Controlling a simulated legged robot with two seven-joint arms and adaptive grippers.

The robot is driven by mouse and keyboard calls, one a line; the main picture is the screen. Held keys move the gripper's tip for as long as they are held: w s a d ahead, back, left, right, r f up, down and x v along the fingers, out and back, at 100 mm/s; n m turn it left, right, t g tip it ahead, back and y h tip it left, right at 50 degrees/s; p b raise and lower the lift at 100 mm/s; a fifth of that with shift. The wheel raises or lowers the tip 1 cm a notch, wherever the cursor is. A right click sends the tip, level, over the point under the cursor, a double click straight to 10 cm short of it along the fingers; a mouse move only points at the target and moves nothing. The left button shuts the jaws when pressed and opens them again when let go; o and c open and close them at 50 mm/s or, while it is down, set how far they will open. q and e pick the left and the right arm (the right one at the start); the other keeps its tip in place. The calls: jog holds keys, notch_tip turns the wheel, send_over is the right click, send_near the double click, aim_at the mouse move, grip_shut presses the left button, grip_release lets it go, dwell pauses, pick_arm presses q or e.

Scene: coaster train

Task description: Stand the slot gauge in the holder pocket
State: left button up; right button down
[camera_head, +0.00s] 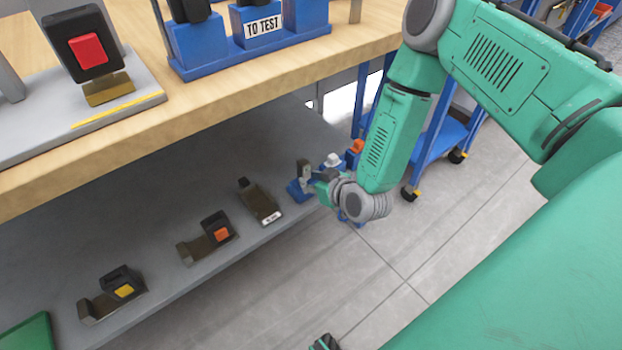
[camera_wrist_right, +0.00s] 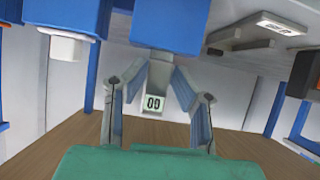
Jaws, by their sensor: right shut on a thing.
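The slot gauge is a grey piece (camera_head: 303,170) at the right end of the lower shelf in the head view. It also shows in the right wrist view with a white label (camera_wrist_right: 153,103). My right gripper (camera_wrist_right: 161,75) is shut on it, with one finger on each side. The blue holder (camera_head: 297,190) is close by the gauge on the shelf. In the wrist view a blue block (camera_wrist_right: 165,28) lies just beyond the fingertips and meets the gauge's end. The pocket is hidden, so I cannot tell whether the gauge is inside it. My left gripper is not in view.
Several metal brackets, one with an orange-marked black block (camera_head: 217,228), lie along the lower shelf (camera_head: 130,195). The bench top (camera_head: 250,62) overhangs it and carries a blue "TO TEST" rack (camera_head: 288,40). A blue cart (camera_head: 445,135) stands behind my right arm.

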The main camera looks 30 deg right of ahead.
jog(key=c, duration=1.2)
grip_release()
jog(key=shift+r, duration=0.1)
jog(key=shift+s, duration=0.1)
jog(key=shift+s, duration=0.25)
jog(key=v, duration=1.1)
jog(key=shift+d+r, duration=0.1)
jog(key=s+a+g+p, duration=0.1)
jog(key=s+g+p, duration=0.2)
jog(key=s, duration=0.3)
jog(key=s+a+g+p, duration=0.1)
jog(key=s+g+p, duration=0.2)
jog(key=s, duration=0.4)
jog(key=s+a+g+p, duration=0.2)
jog(key=s+g, duration=0.3)
jog(key=s, duration=0.1)
jog(key=shift+s+r+g+h+p, duration=0.1)
jog(key=shift+s+g+h+p, duration=0.2)
jog(key=shift+s+h+p, duration=0.1)
